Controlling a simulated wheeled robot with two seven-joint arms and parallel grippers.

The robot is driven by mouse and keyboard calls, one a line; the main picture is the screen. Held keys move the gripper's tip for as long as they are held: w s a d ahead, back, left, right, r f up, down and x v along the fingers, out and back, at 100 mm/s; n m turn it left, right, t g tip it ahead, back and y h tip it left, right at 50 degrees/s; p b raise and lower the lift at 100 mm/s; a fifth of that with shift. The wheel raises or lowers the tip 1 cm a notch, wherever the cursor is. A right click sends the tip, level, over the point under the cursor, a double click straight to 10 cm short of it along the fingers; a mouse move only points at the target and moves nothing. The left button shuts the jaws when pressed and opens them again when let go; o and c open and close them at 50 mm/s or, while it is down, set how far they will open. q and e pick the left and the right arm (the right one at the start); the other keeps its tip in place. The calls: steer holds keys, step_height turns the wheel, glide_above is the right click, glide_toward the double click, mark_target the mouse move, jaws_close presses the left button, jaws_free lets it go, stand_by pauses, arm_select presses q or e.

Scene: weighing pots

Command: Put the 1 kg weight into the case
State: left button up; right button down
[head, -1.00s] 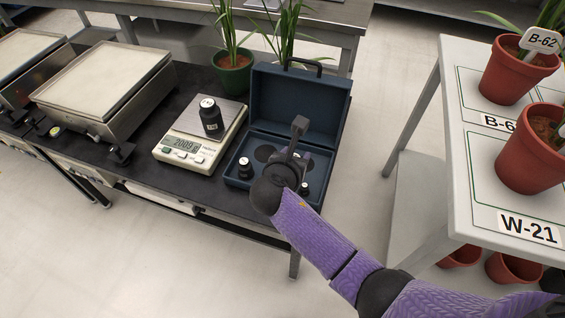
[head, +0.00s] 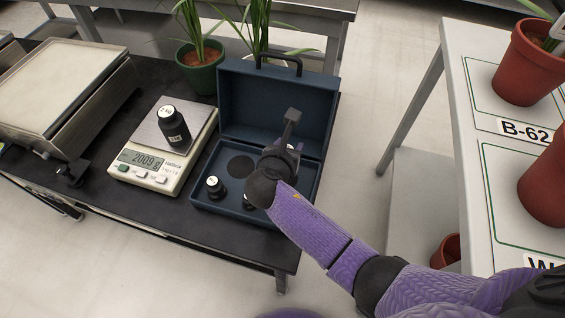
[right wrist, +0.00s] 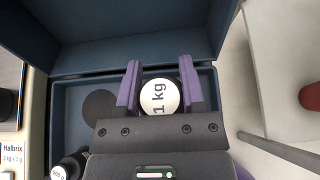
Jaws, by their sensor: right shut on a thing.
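The 1 kg weight (right wrist: 159,98), with a white labelled top, is between the purple fingers of my right gripper (right wrist: 160,88) in the right wrist view. My right gripper is shut on it, over the right part of the blue case (head: 227,203). In the head view my right gripper (head: 284,142) and wrist largely hide this weight. The case stands open with its lid (head: 277,105) up at the back. I cannot tell whether the weight touches the case floor. An empty dark round recess (head: 241,167) shows left of the gripper. My left gripper is not in view.
A black 2 kg weight (head: 173,125) stands on the scale (head: 150,165), which reads 2009 g. A smaller weight (head: 215,187) sits in the case's front left. A potted plant (head: 201,70) stands behind the scale. A white table (head: 480,120) with red pots is at right.

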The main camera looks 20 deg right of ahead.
step_height(320, 180, down, 4)
steer(key=b, duration=0.2)
steer(key=shift+f+b, duration=0.15)
steer(key=shift+b, duration=0.2)
steer(key=shift+r, duration=0.3)
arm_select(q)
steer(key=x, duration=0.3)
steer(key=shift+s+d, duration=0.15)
arm_select(e)
steer(key=shift+f, duration=0.15)
steer(key=shift+c, duration=1)
jaws_free()
